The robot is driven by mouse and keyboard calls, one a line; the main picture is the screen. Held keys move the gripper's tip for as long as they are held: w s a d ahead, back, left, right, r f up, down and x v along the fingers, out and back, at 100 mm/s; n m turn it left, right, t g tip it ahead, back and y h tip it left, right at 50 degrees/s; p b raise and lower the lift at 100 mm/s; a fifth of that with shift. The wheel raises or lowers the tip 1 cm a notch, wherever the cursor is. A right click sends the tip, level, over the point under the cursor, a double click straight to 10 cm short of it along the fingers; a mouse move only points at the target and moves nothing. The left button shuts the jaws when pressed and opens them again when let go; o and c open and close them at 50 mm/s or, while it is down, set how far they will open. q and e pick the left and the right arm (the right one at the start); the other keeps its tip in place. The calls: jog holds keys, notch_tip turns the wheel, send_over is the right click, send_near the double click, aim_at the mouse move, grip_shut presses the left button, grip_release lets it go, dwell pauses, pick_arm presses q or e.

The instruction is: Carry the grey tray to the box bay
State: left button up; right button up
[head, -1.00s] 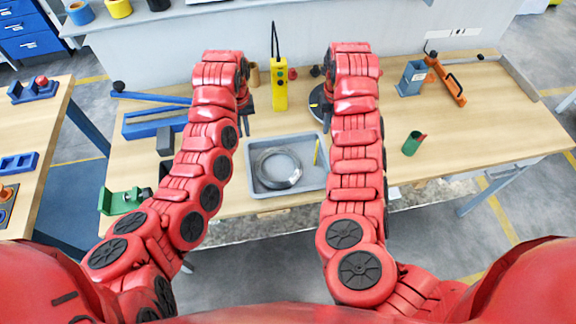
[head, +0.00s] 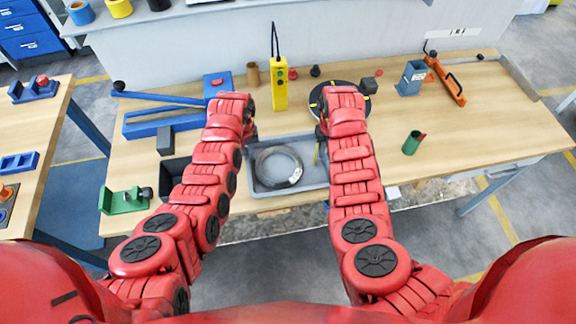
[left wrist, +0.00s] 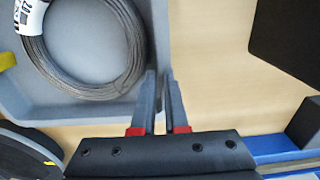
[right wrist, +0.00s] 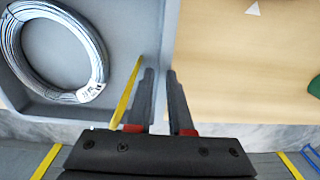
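The grey tray (head: 290,194) lies on the workbench with a wire coil (head: 278,167) and a thin yellow item (right wrist: 126,92) in it. My left gripper (head: 248,130) is at its left wall; in the left wrist view, the fingers (left wrist: 160,88) stand one on each side of that wall. My right gripper (head: 323,130) is at its right wall; in the right wrist view, the fingers (right wrist: 160,85) straddle the wall likewise. Both finger gaps are narrow, and I cannot tell whether they press on the walls. No box bay is clearly identifiable.
A dark open bin (head: 172,172) and a green fixture (head: 124,201) are left of the tray. A black round turntable (head: 345,90) and a yellow control box (head: 280,85) stand behind it. A green cylinder (head: 413,143) is to the right, with clear bench around it.

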jog(key=shift+s+f, duration=0.1)
jog(key=shift+f, duration=0.55)
grip_shut()
dwell(1.3)
